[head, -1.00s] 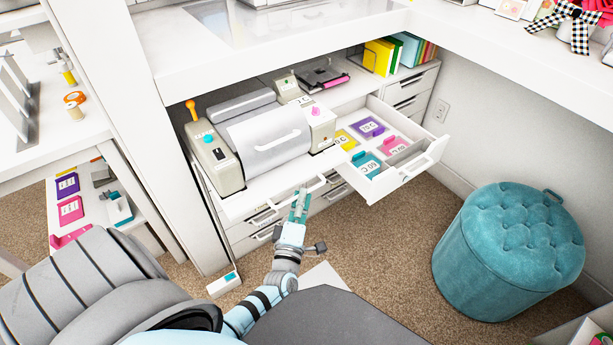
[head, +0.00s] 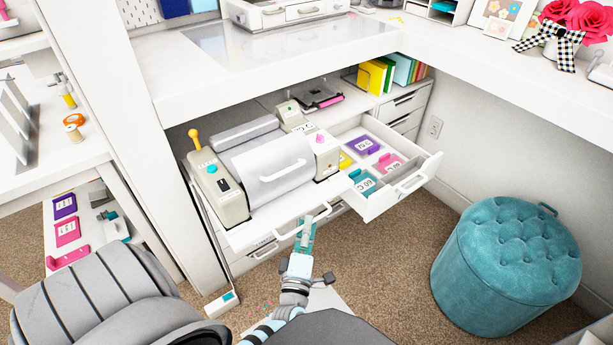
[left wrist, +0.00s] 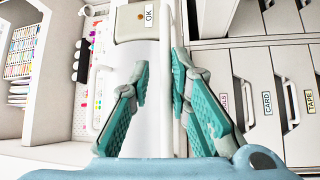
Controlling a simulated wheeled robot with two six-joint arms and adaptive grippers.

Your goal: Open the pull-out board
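The pull-out board (head: 262,226) is white, extends partway from under the desk and carries a grey and cream die-cutting machine (head: 270,166). A white bar handle (head: 318,213) runs along the board's front edge. My left gripper (head: 306,228), with teal fingers, is at the middle of this handle. My right gripper is not in view.
An open drawer (head: 405,192) with coloured packs sticks out right of the board. A teal ottoman (head: 508,262) stands on the carpet at right. Shelves (head: 62,190) stand at left. The desktop (head: 270,65) overhangs the board.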

